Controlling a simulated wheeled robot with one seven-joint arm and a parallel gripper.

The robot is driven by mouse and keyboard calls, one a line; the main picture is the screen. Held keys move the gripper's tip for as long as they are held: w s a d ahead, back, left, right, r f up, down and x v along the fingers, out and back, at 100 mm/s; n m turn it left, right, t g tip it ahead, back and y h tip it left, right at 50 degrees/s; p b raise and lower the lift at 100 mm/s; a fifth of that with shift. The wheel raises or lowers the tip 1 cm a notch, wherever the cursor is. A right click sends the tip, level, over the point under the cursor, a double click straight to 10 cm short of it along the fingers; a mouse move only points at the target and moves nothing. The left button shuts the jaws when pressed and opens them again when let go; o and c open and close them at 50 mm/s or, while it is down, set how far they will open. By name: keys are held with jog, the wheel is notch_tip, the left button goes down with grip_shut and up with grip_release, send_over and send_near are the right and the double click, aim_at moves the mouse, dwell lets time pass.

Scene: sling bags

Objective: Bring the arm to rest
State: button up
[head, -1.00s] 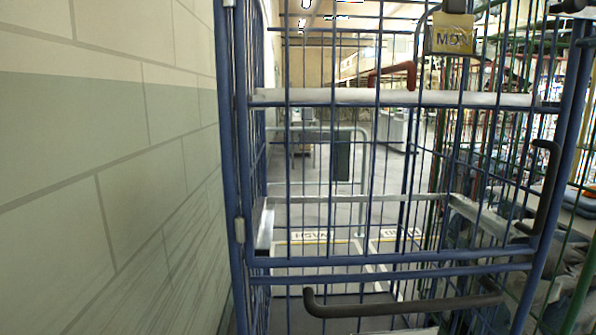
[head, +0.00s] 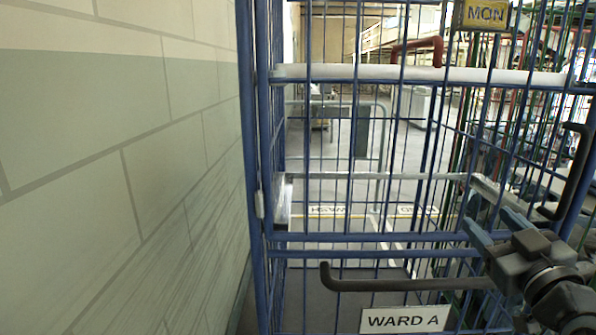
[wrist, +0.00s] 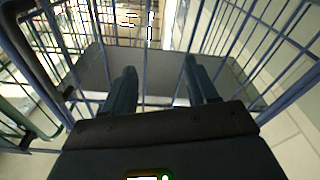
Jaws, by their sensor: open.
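My gripper (head: 488,222) is at the lower right of the head view, in front of the blue wire cage trolley (head: 262,150). In the wrist view its two dark fingers (wrist: 158,78) are spread apart with nothing between them. The trolley's blue bars and a grey panel (wrist: 95,75) lie beyond the fingers. I cannot tell whether the gripper touches the trolley.
A tiled wall (head: 120,130) runs close along the left. A black handle (head: 400,284) and a WARD A sign (head: 404,319) are on the trolley front, with a yellow MON tag (head: 486,15) higher up. More cages stand at the right.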

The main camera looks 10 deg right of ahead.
jog(key=s+a+f+m+g, duration=0.2)
jog(key=s+a+f+m, duration=0.1)
jog(key=s+a+f, duration=1.25)
jog(key=s+a+r+n+g+y+p, duration=0.1)
jog(key=s+y, duration=0.1)
jog(key=s, duration=0.8)
jog(key=s+a+n+g+y, duration=0.1)
jog(key=s+a+y, duration=0.1)
jog(key=s, duration=0.9)
jog(key=shift+s+r+p, duration=0.2)
jog(key=shift+r+p, duration=0.15)
